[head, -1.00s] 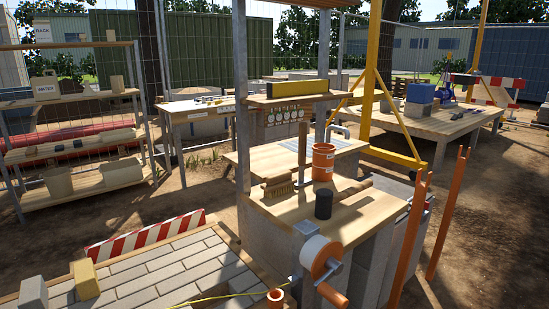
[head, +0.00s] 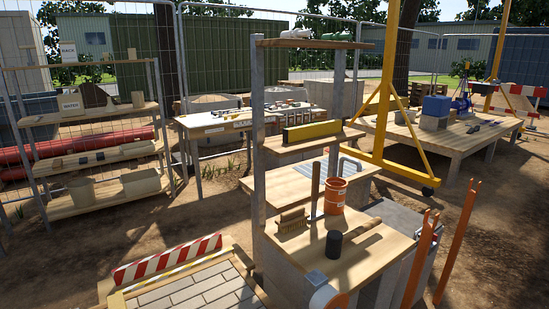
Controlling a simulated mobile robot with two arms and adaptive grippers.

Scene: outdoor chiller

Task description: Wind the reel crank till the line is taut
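The reel (head: 325,297) is at the bottom edge of the head view, at the near corner of the wooden-topped bench. Only the top of its pale drum and a bit of orange show; the crank handle is cut off below the frame. A grey bracket plate (head: 315,277) sits beside the reel on the bench edge. I cannot tell how slack or tight the line is. Neither of my grippers is in view.
The bench (head: 375,257) holds a brush (head: 293,221), a dark cylinder (head: 334,243), a mallet (head: 358,231) and an orange bucket (head: 335,195). Orange posts (head: 460,240) stand to its right. A striped barrier (head: 167,258) borders the paving (head: 190,292) at left.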

